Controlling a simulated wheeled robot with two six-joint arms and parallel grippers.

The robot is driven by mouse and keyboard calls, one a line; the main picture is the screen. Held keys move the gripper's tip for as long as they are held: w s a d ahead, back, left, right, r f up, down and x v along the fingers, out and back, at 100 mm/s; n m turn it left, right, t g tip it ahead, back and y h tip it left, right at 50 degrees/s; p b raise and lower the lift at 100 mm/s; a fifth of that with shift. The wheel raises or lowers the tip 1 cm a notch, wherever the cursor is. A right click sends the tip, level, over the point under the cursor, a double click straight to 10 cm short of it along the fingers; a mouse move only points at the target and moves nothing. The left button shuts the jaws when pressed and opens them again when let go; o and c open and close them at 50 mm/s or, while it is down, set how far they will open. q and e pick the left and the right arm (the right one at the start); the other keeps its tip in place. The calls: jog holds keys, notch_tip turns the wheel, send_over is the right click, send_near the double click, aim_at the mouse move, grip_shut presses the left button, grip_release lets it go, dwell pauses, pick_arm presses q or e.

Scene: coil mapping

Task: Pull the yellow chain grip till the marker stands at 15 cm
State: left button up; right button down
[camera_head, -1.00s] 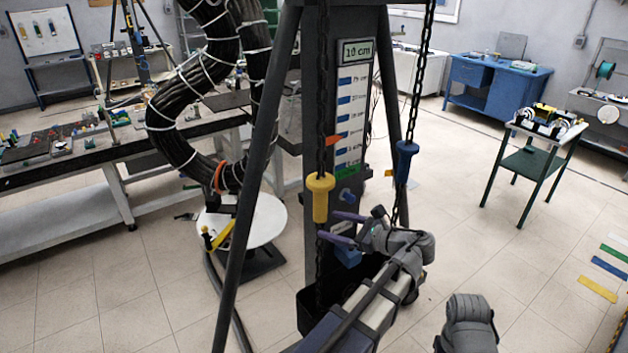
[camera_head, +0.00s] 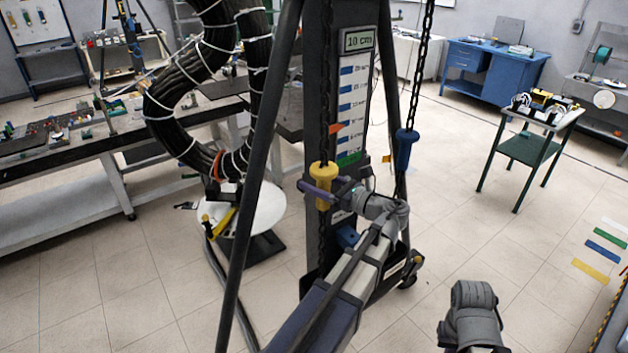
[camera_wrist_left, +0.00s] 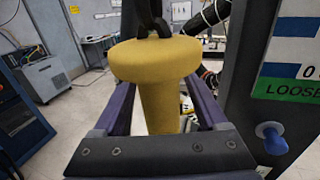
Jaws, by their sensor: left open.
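The yellow chain grip (camera_head: 322,173) hangs on a dark chain in front of the scale post. In the left wrist view the yellow grip (camera_wrist_left: 150,65) stands upright between the two purple fingers. My left gripper (camera_head: 320,188) is open around the grip's narrower body, below its wide top; gaps show beside it. An orange marker (camera_head: 334,128) points at the scale (camera_head: 352,105), just above the grip; its exact reading is too small to tell. A display (camera_head: 358,40) above reads 10 cm. My right gripper is out of view; only grey right arm parts show at bottom right.
A blue grip (camera_head: 405,150) hangs on a second chain, right of the post. A dark tripod leg (camera_head: 258,180) stands left of the yellow grip. A blue knob (camera_wrist_left: 271,138) juts from the post beside the left gripper. A green label (camera_wrist_left: 290,89) reads LOOSE.

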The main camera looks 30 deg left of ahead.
pick_arm(q)
jog(key=shift+a, duration=0.45)
grip_shut()
dwell(0.4)
dwell(0.8)
